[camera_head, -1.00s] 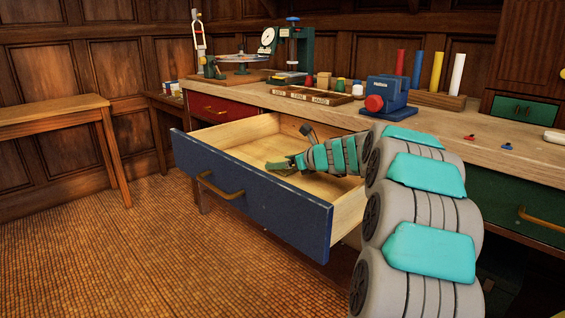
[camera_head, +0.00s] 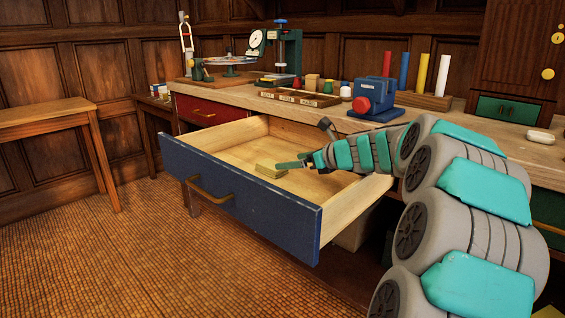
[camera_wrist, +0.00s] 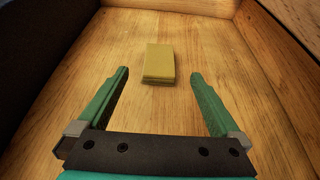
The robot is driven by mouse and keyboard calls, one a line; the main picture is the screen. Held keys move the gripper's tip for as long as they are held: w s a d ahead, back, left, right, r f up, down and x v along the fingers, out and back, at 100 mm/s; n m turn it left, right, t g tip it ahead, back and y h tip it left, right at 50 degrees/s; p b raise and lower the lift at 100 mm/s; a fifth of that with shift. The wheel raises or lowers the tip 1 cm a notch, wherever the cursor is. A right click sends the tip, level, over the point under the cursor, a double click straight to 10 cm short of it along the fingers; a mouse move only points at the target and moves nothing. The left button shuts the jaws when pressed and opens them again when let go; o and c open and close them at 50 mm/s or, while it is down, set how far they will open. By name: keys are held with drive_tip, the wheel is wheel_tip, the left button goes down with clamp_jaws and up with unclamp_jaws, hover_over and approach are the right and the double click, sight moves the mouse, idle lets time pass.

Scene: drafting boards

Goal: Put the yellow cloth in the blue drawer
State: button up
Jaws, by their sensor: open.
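The yellow cloth (camera_head: 271,170) is a small folded stack lying on the wooden floor of the open blue drawer (camera_head: 240,205). In the wrist view the cloth (camera_wrist: 159,63) lies flat beyond my fingertips, roughly midway between their lines, touching neither finger. My gripper (camera_head: 291,164) is inside the drawer space, to the right of the cloth. In the wrist view its two green fingers (camera_wrist: 158,75) are spread wide with nothing between them. The drawer is pulled well out, its brass handle facing front left.
The workbench top above holds a blue vise (camera_head: 374,97), a wooden tray (camera_head: 300,97), colored cylinders (camera_head: 422,72) and a drill press (camera_head: 282,50). A shut red drawer (camera_head: 208,110) is beyond the blue one. Drawer floor around the cloth is bare.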

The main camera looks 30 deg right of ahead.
drive_tip(key=shift+v, duration=1.05)
idle(0.5)
